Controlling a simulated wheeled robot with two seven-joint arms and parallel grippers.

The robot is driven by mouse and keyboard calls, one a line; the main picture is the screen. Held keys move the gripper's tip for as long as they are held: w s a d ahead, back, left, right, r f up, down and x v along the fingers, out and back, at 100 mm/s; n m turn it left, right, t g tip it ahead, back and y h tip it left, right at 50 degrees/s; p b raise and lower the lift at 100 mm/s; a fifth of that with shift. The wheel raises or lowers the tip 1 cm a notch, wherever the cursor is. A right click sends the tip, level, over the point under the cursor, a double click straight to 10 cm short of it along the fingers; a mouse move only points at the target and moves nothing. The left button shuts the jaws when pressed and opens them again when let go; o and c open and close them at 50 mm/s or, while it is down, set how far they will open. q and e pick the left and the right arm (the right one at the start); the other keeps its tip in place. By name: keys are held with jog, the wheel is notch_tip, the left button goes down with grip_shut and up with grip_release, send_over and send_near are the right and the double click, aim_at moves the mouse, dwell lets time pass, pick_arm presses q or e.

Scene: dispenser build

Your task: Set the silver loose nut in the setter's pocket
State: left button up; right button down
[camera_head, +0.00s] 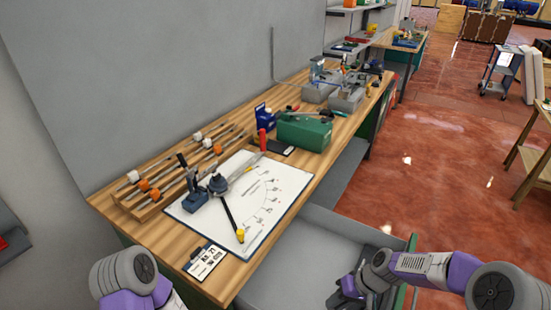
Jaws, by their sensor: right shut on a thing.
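My right gripper (347,290) is low over the open grey drawer (290,248), its arm coming in from the right. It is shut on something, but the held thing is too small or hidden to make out. I cannot pick out a silver loose nut anywhere. A blue-based device (194,196) with an upright black-topped lever stands on the white board (285,183); it may be the setter, and its pocket cannot be made out. My left arm shows at the bottom left, with its gripper out of the picture.
A black pointer arm (229,215) with a yellow tip lies across the board's printed scale. A rack of rods (165,185) stands behind it. A green box (304,132), a red cylinder (262,139) and grey bins (345,98) stand farther along the bench. A label card (205,262) lies near.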

notch_tip(320, 180, up, 8)
jog(key=p, duration=0.5)
notch_tip(320, 180, down, 8)
jog(key=b, duration=0.5)
notch_tip(320, 180, up, 7)
jog(key=p, duration=0.4)
jog(key=shift+f+b, duration=2.2)
jog(key=shift+f, duration=1.45)
jog(key=shift+r, duration=0.1)
